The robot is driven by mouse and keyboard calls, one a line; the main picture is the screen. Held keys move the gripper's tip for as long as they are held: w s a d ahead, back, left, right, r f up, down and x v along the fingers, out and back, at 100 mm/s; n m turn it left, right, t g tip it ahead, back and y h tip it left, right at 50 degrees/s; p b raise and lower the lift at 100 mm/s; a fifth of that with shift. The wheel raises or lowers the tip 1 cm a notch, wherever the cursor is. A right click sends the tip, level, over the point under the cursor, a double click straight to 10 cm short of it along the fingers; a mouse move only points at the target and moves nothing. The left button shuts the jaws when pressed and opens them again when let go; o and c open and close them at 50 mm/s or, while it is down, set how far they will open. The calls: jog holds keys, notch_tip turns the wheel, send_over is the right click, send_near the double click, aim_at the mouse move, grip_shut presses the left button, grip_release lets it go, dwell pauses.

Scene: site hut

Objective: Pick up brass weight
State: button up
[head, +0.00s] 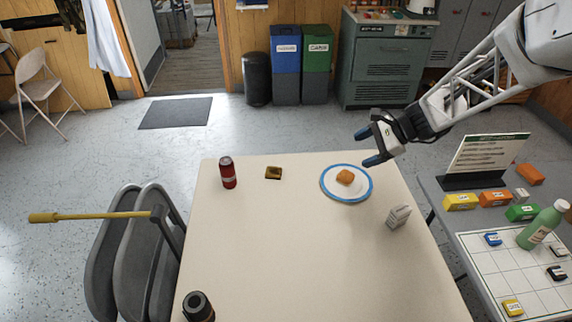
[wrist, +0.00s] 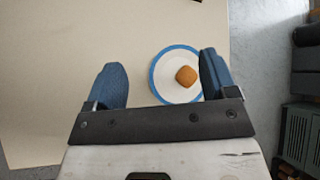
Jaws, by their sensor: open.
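A small dark gold, squarish block (head: 274,172) lies near the far edge of the cream table; it is the most brass-like thing in view, though it is too small to be certain that it is the brass weight. I do not see it in the wrist view. My gripper (head: 368,147) is open and empty, above the table's far right part, to the right of the block. In the wrist view my gripper's blue fingers (wrist: 160,66) are spread wide, with nothing held between them.
A blue-rimmed plate (head: 327,189) with an orange-brown piece (head: 345,177) lies below my gripper. A red can (head: 228,172) stands left of the block. A grey-white object (head: 398,217) and a black cylinder (head: 198,307) are nearer. The table's middle (head: 290,240) is clear.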

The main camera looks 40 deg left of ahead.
jog(key=a+f+m+g+y, duration=0.1)
jog(key=a+f+m, duration=0.1)
jog(key=a+f, duration=0.8)
jog(key=m+g+y, duration=0.2)
jog(key=m, duration=0.1)
send_near(272, 167)
jog(key=x, duration=0.2)
jog(key=shift+s+a, duration=0.1)
jog(key=shift+a, duration=0.2)
jog(key=shift+s, duration=0.1)
jog(key=shift+x, duration=1.2)
jog(key=shift+a, duration=0.1)
jog(key=shift+t, duration=0.3)
jog(key=shift+f+x, duration=0.2)
jog(key=shift+x, duration=2.35)
jog(key=c, duration=1.3)
